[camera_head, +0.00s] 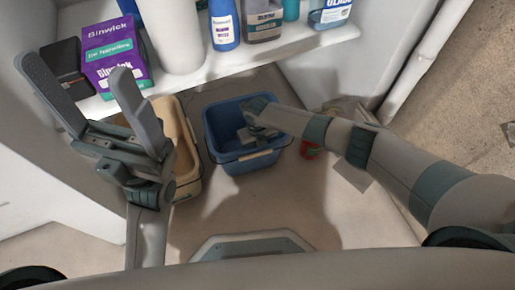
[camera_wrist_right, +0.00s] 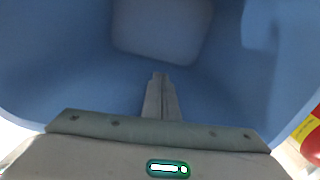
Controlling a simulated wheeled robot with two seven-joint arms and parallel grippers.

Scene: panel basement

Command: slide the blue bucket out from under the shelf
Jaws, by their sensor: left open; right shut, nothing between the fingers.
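The blue bucket (camera_head: 246,164) stands on the floor at the centre of the head view, its back part close to the front edge of the white shelf (camera_head: 330,38). My right gripper (camera_head: 258,118) is shut and reaches down into the bucket; the arm crosses over its right rim. In the right wrist view, the shut fingers (camera_wrist_right: 161,82) point into the blue inside of the bucket (camera_wrist_right: 60,50) with nothing between them. I cannot tell whether they touch its wall. My left gripper (camera_head: 80,68) is open and empty, raised at the left in front of the shelf.
A beige tub (camera_head: 187,178) stands just left of the bucket, partly behind my left gripper. A red object (camera_head: 309,151) lies right of the bucket. Bottles and a purple box (camera_head: 112,50) stand on the shelf. The floor in front of the bucket is clear.

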